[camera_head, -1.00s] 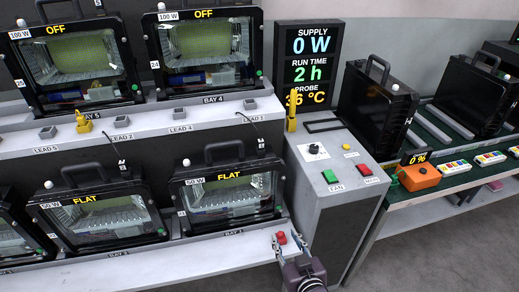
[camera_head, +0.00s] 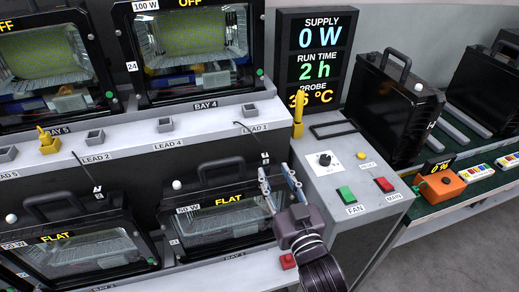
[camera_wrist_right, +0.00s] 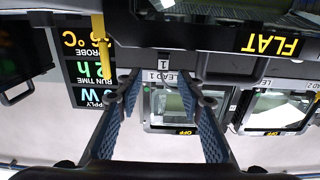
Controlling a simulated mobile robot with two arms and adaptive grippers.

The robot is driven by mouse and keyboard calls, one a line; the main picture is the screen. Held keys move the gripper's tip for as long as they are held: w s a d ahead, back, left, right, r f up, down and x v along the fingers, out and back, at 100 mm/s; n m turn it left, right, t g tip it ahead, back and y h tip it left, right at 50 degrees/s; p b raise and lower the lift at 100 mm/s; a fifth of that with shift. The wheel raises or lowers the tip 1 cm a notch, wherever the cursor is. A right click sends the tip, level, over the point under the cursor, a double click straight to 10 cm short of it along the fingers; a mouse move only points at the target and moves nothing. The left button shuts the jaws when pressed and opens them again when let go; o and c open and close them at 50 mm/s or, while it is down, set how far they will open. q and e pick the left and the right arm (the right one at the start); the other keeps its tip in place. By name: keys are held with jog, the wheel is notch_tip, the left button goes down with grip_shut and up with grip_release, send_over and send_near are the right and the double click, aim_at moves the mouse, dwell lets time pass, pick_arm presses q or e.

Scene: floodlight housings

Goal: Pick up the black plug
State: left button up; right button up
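A black plug (camera_head: 265,158) with a white tag 1 hangs on the lead at LEAD 1, above the right end of the front-right floodlight. A second dark plug (camera_head: 97,190) with a tag 2 hangs on the lead at LEAD 2. My right gripper (camera_head: 277,172) is open just below and right of the tag-1 plug, with nothing seen between its fingers. My left gripper is not in view.
Floodlight housings (camera_head: 225,220) stand along the lower shelf, with others (camera_head: 190,55) on the upper shelf. A control box (camera_head: 355,185) with a yellow probe (camera_head: 298,115) stands at right.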

aim_at(266, 159)
jog(key=shift+w+a, duration=0.15)
jog(key=shift+w, duration=0.35)
jog(key=shift+w+a+r, duration=0.1)
jog(key=shift+w+r, duration=0.05)
jog(key=shift+w, duration=0.15)
jog(key=shift+p+x, duration=0.35)
jog(key=shift+x, duration=0.6)
jog(key=shift+a+x, duration=0.25)
jog(key=shift+x, duration=1)
jog(key=shift+w+a, duration=0.1)
jog(key=shift+w, duration=0.4)
jog(key=c, duration=0.8)
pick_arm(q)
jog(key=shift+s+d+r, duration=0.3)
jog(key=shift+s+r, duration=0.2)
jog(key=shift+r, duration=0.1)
pick_arm(e)
grip_shut()
